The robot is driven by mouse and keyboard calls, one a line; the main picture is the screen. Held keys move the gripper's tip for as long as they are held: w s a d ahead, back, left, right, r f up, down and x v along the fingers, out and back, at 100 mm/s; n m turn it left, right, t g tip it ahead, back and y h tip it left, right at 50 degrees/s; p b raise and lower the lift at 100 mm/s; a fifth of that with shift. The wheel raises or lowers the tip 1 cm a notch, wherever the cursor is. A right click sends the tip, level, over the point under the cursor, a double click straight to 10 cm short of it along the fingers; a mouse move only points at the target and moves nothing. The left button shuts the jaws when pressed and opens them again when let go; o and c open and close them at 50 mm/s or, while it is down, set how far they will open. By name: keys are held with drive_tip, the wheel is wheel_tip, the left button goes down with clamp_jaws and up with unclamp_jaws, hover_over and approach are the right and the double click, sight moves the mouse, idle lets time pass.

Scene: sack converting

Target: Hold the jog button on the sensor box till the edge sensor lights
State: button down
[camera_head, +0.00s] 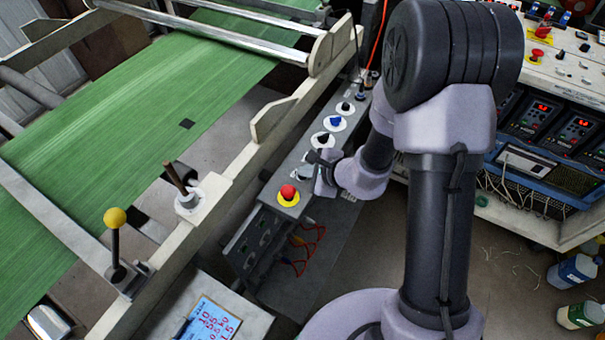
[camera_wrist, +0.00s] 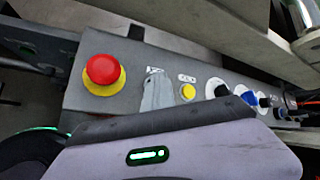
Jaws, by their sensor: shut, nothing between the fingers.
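The grey sensor box (camera_head: 265,227) runs along the machine frame, with a row of controls on its sloping top. A red mushroom button on a yellow ring (camera_head: 289,193) is at its near end; it also shows in the wrist view (camera_wrist: 103,72). My gripper (camera_head: 314,172) is over the panel just beyond it. In the wrist view its shut, empty fingers (camera_wrist: 157,92) point at the panel below a small label and hide what is under them. A small round yellow piece (camera_wrist: 188,91) sits right beside them. I cannot tell whether the fingertips touch a button, or whether any sensor light is on.
Black and blue knobs (camera_head: 336,123) line the panel farther along. Green woven web (camera_head: 130,120) lies on the machine at left. A yellow-knobbed lever (camera_head: 115,218) stands near the front. Red and orange wires (camera_head: 303,250) hang below the box. A control cabinet (camera_head: 540,120) stands at right.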

idle(0.8)
drive_tip(key=shift+r+p, duration=0.45)
drive_tip(key=shift+r, duration=0.5)
drive_tip(key=shift+r+p, duration=1.7)
drive_tip(key=shift+r, duration=0.8)
drive_tip(key=shift+f, duration=0.1)
